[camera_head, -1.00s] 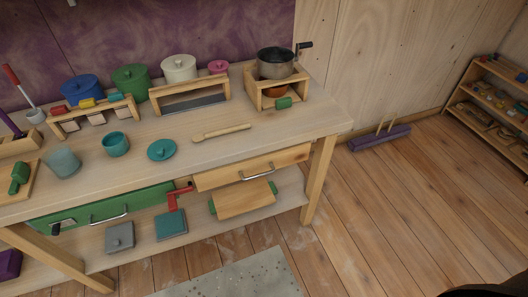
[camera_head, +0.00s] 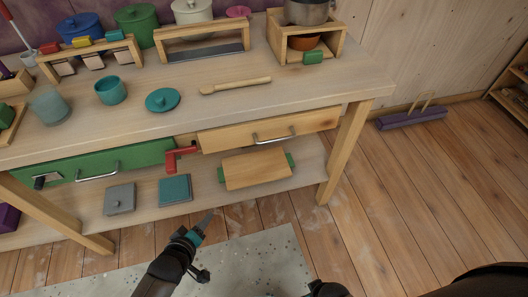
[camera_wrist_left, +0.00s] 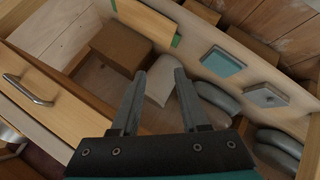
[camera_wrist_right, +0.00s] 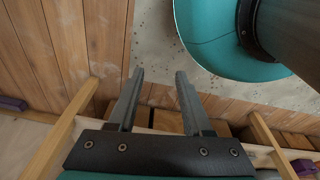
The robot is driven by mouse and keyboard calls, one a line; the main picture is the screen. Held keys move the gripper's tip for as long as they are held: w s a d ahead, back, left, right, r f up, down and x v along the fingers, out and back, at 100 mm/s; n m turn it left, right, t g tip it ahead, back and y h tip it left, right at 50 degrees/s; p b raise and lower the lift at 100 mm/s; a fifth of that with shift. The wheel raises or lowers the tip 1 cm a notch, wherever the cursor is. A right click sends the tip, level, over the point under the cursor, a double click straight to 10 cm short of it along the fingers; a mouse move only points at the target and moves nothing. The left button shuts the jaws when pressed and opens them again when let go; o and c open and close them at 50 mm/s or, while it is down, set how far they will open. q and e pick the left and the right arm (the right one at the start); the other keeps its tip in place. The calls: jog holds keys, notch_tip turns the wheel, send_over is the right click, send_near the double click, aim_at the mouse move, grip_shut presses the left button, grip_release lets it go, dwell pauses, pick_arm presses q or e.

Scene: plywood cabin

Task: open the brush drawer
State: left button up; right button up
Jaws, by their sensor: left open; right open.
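Two shut drawers sit under the worktop; I cannot tell which is the brush drawer. The green drawer (camera_head: 136,160) at left has a metal handle (camera_head: 98,172). The light-wood drawer (camera_head: 228,137) at right has a metal handle (camera_head: 274,137); a wooden drawer front with a metal handle (camera_wrist_left: 28,90) also shows at the left of the left wrist view. My left gripper (camera_head: 208,220) is open and empty, in front of and below the bench, apart from both drawers. My right gripper (camera_wrist_right: 158,72) is open and empty; in the head view only part of its arm shows at the bottom.
A red crank (camera_head: 178,158) sticks out between the drawers. The lower shelf (camera_head: 145,204) holds a grey square, a teal square (camera_head: 175,190) and a green-ended wooden board (camera_head: 256,169). A bench leg (camera_head: 345,150) stands at right. A speckled mat (camera_head: 250,262) covers the floor in front.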

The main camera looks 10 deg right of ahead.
pick_arm(q)
jog(key=w+d+r+n+t+h+b, duration=0.2)
jog(key=w+d+r+n+h+b, duration=0.15)
jog(key=w+d+r+b, duration=0.35)
jog(key=n+h+b, duration=0.2)
jog(key=h+b, duration=0.1)
jog(key=h, duration=0.1)
send_near(277, 139)
pick_arm(e)
jog(key=w+f, duration=0.2)
jog(key=w, duration=0.4)
pick_arm(q)
jog(key=shift+t, duration=0.3)
jog(key=shift+f+b+x, duration=0.2)
jog(key=shift+b+x, duration=1.5)
jog(key=shift+x, duration=0.85)
jog(key=shift+f+b+x, duration=0.2)
jog(key=shift+b+x, duration=1.5)
jog(key=shift+x, duration=0.85)
pick_arm(e)
jog(key=w+a+r+t, duration=0.1)
jog(key=w+r+t, duration=0.2)
jog(key=r, duration=1)
jog(key=shift+w+a+r, duration=0.25)
jog(key=shift+w+r, duration=0.1)
jog(key=shift+w, duration=0.2)
pick_arm(q)
jog(key=shift+s, duration=0.15)
jog(key=shift+c, duration=0.3)
grip_shut()
